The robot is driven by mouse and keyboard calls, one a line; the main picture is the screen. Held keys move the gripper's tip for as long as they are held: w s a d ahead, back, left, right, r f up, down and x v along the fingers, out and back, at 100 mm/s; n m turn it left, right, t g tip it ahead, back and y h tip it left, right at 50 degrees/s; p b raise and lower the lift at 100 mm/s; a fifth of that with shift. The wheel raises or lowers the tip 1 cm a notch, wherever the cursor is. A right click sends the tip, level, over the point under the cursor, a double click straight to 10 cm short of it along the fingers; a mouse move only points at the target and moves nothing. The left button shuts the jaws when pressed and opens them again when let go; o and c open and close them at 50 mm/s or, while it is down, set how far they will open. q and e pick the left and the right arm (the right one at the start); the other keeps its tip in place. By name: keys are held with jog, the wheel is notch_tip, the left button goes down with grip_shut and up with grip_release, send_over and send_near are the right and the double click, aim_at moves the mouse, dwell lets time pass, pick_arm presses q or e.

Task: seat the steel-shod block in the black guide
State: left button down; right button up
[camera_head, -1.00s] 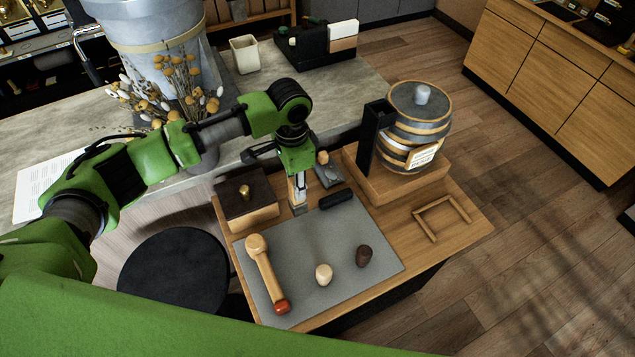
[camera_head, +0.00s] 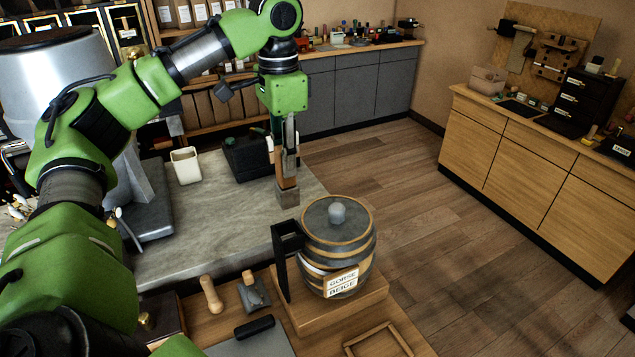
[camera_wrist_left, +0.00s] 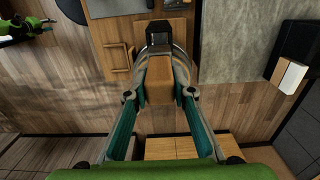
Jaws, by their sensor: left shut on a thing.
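My left gripper (camera_head: 288,165) is shut on the steel-shod block (camera_head: 288,183), a wooden block with a grey metal lower end. It holds the block upright in the air, above and behind the black guide (camera_head: 282,262). The block (camera_wrist_left: 159,85) also shows between the two fingers in the left wrist view. The black guide stands upright at the left side of the grey, wood-banded barrel (camera_head: 338,235), on a wooden base (camera_head: 335,312). The block and the guide are apart.
A wooden peg (camera_head: 211,295), a small grey metal tool (camera_head: 252,292) and a black bar (camera_head: 254,328) lie left of the barrel. A wooden frame (camera_head: 378,338) lies in front of it. A stone counter (camera_head: 225,225) with a white bin (camera_head: 186,166) is behind.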

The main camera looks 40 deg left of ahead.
pick_arm(q)
jog(key=shift+r, duration=0.3)
jog(key=shift+s+r, duration=0.1)
jog(key=shift+s, duration=0.05)
jog(key=shift+s+a, duration=0.3)
jog(key=shift+w+d+r+p, duration=0.15)
jog(key=shift+w+d+p, duration=0.05)
jog(key=shift+p, duration=0.5)
jog(key=shift+f, duration=0.6)
jog(key=shift+s+f+b, duration=0.1)
jog(key=shift+f+b, duration=0.4)
jog(key=shift+f, duration=1.55)
pick_arm(e)
jog(key=shift+s+a, duration=0.1)
jog(key=shift+s, duration=0.05)
jog(key=shift+a, duration=0.3)
pick_arm(q)
jog(key=shift+f, duration=0.1)
